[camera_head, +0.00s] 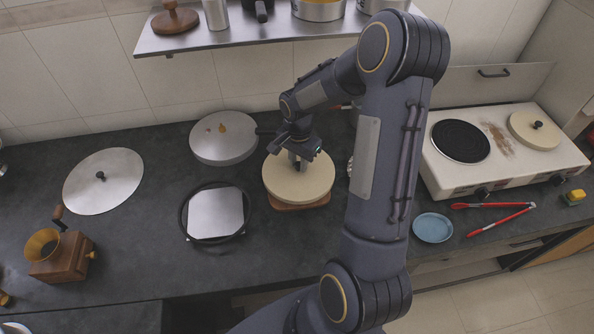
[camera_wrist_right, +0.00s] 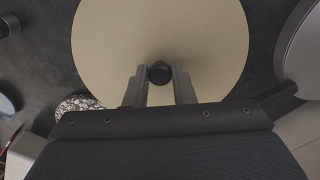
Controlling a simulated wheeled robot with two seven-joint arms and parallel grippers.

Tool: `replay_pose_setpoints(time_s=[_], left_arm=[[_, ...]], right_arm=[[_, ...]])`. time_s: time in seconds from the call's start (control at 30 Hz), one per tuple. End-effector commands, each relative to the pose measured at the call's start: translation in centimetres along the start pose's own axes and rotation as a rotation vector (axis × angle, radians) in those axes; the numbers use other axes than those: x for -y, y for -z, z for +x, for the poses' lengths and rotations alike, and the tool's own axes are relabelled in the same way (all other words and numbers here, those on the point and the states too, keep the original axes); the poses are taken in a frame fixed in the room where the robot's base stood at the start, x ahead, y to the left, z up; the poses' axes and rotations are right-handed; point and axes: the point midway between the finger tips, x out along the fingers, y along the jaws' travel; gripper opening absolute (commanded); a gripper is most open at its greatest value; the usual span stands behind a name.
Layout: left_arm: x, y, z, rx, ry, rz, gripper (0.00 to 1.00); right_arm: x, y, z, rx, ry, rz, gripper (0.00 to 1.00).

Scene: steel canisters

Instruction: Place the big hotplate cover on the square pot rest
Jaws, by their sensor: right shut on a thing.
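The big hotplate cover (camera_head: 318,184) is a round cream disc with a dark knob. My right gripper (camera_head: 298,163) is above its middle, shut on the knob. In the right wrist view the cover (camera_wrist_right: 160,30) fills the upper middle, and its black knob (camera_wrist_right: 160,73) sits between the two fingers. The square pot rest (camera_head: 300,206) is wooden; only its front edge shows under the cover, the rest being hidden. The cover looks level above or on it; I cannot tell whether they touch. My left gripper is not in view.
A grey lidded pan (camera_head: 222,150) stands close behind left. A square metal plate in a black ring (camera_head: 215,214) lies to the left. The stove (camera_head: 500,165) at right has one bare burner (camera_head: 460,141) and a smaller cream cover (camera_head: 533,131). A blue plate (camera_head: 433,228) lies before it.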

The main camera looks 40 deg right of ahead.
Motion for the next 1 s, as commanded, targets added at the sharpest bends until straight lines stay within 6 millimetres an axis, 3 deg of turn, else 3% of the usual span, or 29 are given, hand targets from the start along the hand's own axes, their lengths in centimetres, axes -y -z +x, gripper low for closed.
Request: replay_pose_setpoints(time_s=[0.23, 0.63, 0.67, 0.8, 1.0], left_arm=[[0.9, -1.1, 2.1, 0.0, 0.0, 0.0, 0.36], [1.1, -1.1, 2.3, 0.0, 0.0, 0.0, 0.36], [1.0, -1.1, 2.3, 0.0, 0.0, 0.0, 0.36], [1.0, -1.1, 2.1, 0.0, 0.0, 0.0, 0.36], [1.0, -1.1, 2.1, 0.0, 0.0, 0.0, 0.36]], right_arm=[[0.5, 0.0, 3.8, 0.0, -0.001, 0.001, 0.0], [0.5, 0.0, 4.1, 0.0, 0.0, 0.0, 0.0], [0.5, 0.0, 4.1, 0.0, 0.0, 0.0, 0.24], [0.5, 0.0, 4.0, 0.0, -0.001, 0.0, 0.42], [0.5, 0.0, 4.0, 0.0, -0.001, 0.0, 0.44]])
